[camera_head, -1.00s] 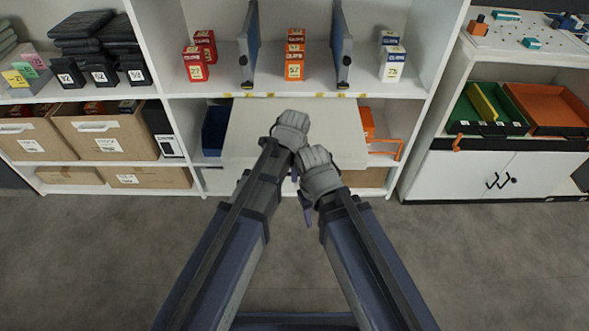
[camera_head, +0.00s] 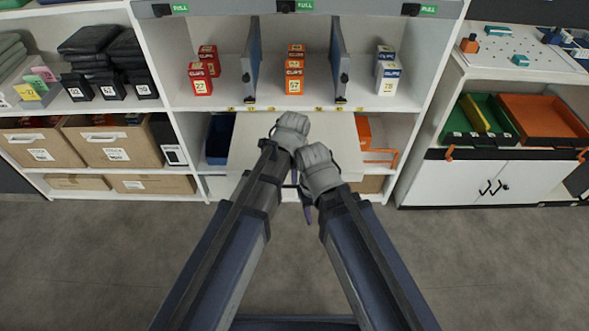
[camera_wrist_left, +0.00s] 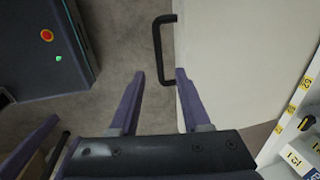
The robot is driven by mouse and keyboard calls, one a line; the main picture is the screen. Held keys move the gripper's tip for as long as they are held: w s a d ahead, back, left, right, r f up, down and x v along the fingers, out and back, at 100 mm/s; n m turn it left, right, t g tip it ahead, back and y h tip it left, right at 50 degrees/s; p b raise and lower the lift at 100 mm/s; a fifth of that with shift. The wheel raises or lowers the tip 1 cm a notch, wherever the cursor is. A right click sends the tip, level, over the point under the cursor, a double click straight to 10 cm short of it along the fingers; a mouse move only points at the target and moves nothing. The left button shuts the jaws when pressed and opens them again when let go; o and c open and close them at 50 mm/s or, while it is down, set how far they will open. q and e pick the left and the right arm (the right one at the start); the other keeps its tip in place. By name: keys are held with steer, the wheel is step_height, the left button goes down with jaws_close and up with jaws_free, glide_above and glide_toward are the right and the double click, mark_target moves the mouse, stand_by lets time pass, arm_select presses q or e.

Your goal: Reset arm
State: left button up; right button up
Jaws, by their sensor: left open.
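My left gripper (camera_wrist_left: 160,73) is open in the left wrist view, its two purple fingers apart. A black bar handle (camera_wrist_left: 157,50) on the edge of a pale panel (camera_wrist_left: 235,65) shows between and beyond the fingertips; I cannot tell whether they touch. In the head view both arms reach forward and their wrists sit close together over a pale board (camera_head: 250,150) at the middle shelf. The left fingers are mostly hidden there. My right gripper (camera_head: 307,205) shows only a bit of purple finger below its wrist, so its jaw state is unclear.
Shelves behind hold red (camera_head: 201,85), orange (camera_head: 295,80) and blue-white cartons (camera_head: 389,85) between blue dividers. Brown boxes (camera_head: 112,145) stand left. A white cabinet (camera_head: 462,180) with green and orange trays stands right. The grey floor (camera_head: 90,260) is clear. A dark machine (camera_wrist_left: 45,50) shows in the wrist view.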

stand_by(0.4)
arm_select(q)
steer(key=s+a+n+g, duration=0.1)
steer(key=s+a+n, duration=0.3)
steer(key=a+n, duration=0.45)
steer(key=s+a+n, duration=0.5)
steer(key=a+n, duration=0.3)
steer(key=n, duration=0.2)
steer(key=s+d+m+g+y, duration=0.1)
steer(key=s+d+m, duration=0.4)
steer(key=d, duration=0.6)
step_height(320, 180, up, 15)
steer(key=p, duration=1.5)
steer(key=shift+s+a+n, duration=0.15)
steer(key=shift+s+n, duration=0.2)
steer(key=shift+n, duration=0.1)
steer(key=shift+f, duration=0.15)
